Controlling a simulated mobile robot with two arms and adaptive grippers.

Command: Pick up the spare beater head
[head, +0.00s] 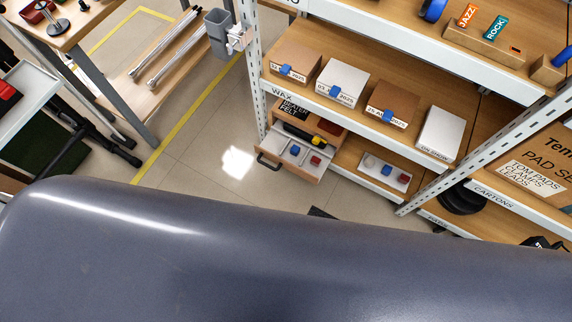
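An open drawer (287,167) with a dark pull handle (268,161) stands out from the shelf rack. A card behind it reads "BEATER FELT". Small pieces lie in the drawer: a blue one (295,150), a red one (315,160), and a black and yellow item (306,137) behind them. A pale tray (394,178) on the low shelf to the right holds a white piece (370,160), a blue piece (387,170) and a red piece (404,178). I cannot tell which piece is the spare beater head. Neither of my grippers is in view.
Several boxes, such as a brown one (293,66) and a white one (342,83), stand on the shelf above. A rack post (252,70) rises left of the drawer. A workbench (60,35) and grey bin (219,33) are left. Floor (205,150) left of the drawer is clear.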

